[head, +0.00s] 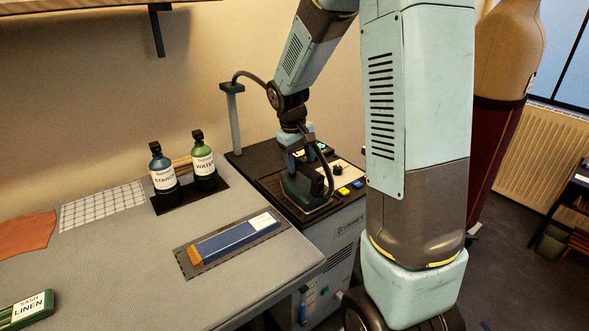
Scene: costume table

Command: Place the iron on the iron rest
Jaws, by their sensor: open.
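The dark green iron (299,192) sits on top of the grey cabinet unit (338,236), right of the table. Its base appears to stand on a light-edged plate there, which looks like the iron rest (319,209); most of that plate is hidden under the iron. A dark cord runs from the post beside it and loops near my arm. My gripper (300,158) points down at the iron's handle, with its jaws open. The fingers are small and partly hidden, so I cannot tell whether they touch the handle.
The cord post (233,118) stands behind left. Starch (162,169) and water (204,162) bottles share a dark tray. A blue bar (238,237) lies on a mat.

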